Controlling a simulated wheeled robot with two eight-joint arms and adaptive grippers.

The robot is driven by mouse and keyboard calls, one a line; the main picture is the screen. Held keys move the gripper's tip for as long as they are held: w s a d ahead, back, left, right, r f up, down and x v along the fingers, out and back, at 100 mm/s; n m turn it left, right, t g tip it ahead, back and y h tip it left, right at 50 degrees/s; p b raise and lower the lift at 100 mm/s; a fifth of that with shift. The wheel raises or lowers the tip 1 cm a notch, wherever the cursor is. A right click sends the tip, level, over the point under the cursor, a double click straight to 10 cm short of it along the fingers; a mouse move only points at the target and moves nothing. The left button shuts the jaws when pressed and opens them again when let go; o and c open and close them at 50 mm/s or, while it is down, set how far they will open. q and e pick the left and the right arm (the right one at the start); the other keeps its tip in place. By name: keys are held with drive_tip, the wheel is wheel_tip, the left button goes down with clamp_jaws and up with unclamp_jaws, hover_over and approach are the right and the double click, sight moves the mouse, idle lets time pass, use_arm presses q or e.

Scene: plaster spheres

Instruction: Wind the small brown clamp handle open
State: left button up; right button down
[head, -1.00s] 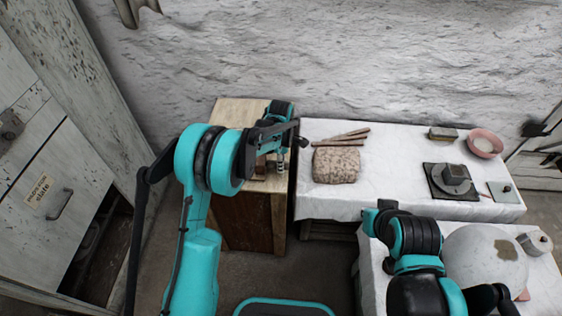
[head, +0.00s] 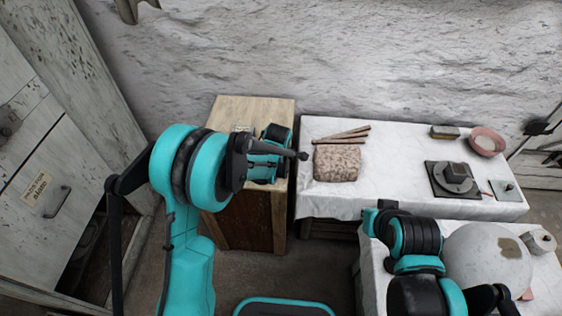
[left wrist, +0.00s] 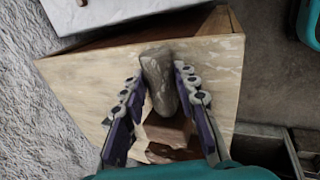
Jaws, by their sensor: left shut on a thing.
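In the left wrist view, my left gripper (left wrist: 157,78) is shut on a small rounded grey-brown piece, which I take for the clamp handle (left wrist: 158,66). One finger lies on each side of it. A reddish-brown wooden part (left wrist: 168,134) shows below it between the fingers. The handle is above the pale top of the wooden bench (left wrist: 90,72). In the head view, my left arm covers the gripper and the handle over the bench (head: 228,108). My right arm is at the lower right, and its fingers are not visible.
The white-covered table (head: 400,145) stands right of the bench, with a speckled bundle (head: 336,163), wooden sticks (head: 345,135), a pink bowl (head: 487,141) and a dark turntable base (head: 443,192). A plaster sphere (head: 475,262) is at the lower right.

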use_arm(q)
drive_tip(key=o, duration=1.2)
drive_tip(key=shift+c, duration=0.2)
drive_tip(key=v, duration=1.2)
